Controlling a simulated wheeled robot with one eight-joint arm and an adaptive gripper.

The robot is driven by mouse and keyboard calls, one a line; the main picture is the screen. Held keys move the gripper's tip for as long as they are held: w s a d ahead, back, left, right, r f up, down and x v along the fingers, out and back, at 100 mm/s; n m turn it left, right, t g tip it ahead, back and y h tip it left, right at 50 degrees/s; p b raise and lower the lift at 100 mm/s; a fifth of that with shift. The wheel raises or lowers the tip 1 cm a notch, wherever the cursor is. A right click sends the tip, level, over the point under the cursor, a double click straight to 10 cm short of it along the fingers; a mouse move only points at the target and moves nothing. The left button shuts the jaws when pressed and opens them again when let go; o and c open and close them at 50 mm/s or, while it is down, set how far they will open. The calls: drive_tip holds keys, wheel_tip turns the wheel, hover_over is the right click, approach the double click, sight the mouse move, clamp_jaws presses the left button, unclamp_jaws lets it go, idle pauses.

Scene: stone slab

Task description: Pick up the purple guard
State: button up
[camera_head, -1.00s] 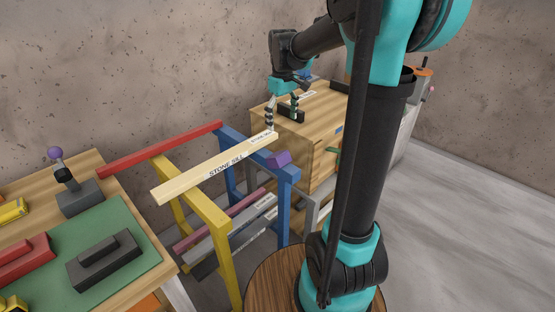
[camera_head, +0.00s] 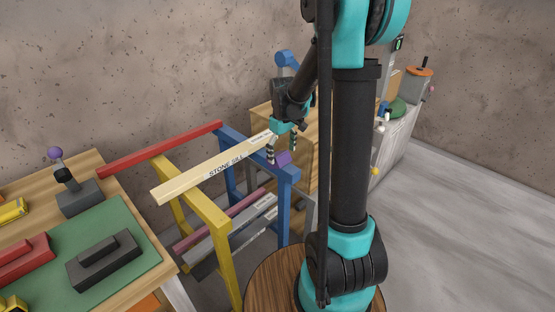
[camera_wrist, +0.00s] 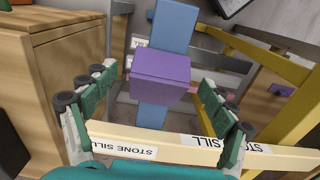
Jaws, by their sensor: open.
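The purple guard (camera_head: 282,158) is a small purple block on top of the blue trestle (camera_head: 290,176), near its right end. In the wrist view the purple guard (camera_wrist: 161,78) sits across the blue beam (camera_wrist: 153,115), between and beyond my open fingers. My gripper (camera_head: 283,150) points down over the blue trestle, with its fingers at either side of the guard in the head view. In the wrist view my gripper (camera_wrist: 150,95) is open and empty.
A yellow trestle (camera_head: 209,214) holds the other end of the stone sill. A red bar (camera_head: 160,150) runs to the workbench (camera_head: 150,276) at left. A wooden cabinet (camera_head: 262,117) stands behind the gripper. Open floor (camera_head: 460,200) lies at right.

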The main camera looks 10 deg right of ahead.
drive_tip(key=shift+f, duration=0.65)
drive_tip(key=shift+c, duration=0.4)
drive_tip(key=c, duration=1)
drive_tip(key=shift+r, duration=0.1)
drive_tip(key=shift+c, duration=0.2)
